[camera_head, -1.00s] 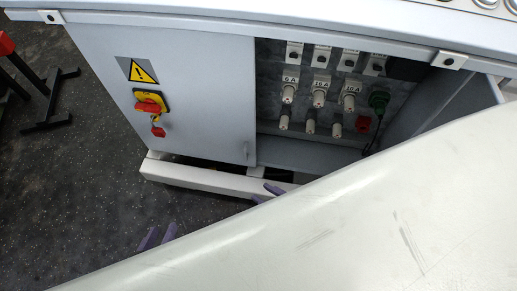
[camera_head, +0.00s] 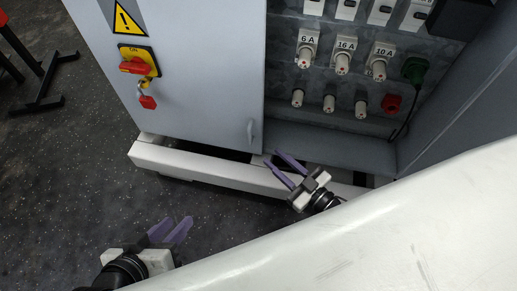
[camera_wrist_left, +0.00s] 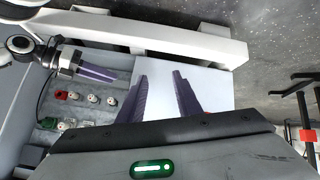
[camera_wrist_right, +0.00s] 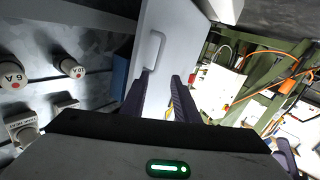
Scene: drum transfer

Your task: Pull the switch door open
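The switch door (camera_head: 190,75) is the grey left door of the cabinet, with a warning label and a red and yellow switch (camera_head: 136,62). It looks shut. Its small handle (camera_head: 251,132) is at the lower right edge. My right gripper (camera_head: 283,162) is open and empty, just below and right of the handle. In the right wrist view, the handle (camera_wrist_right: 152,48) lies ahead of the fingertips, nearer the left finger, with no visible contact. My left gripper (camera_head: 172,231) is open and empty, low and left, apart from the door. The left wrist view shows the pale door (camera_wrist_left: 185,82) beyond its fingers.
The right compartment is open, with several fuses (camera_head: 343,62), a green plug (camera_head: 414,70) and a red socket (camera_head: 391,104). A white plinth (camera_head: 205,170) runs under the cabinet. Dark floor (camera_head: 70,190) is free at left, with a black stand (camera_head: 38,105) beyond.

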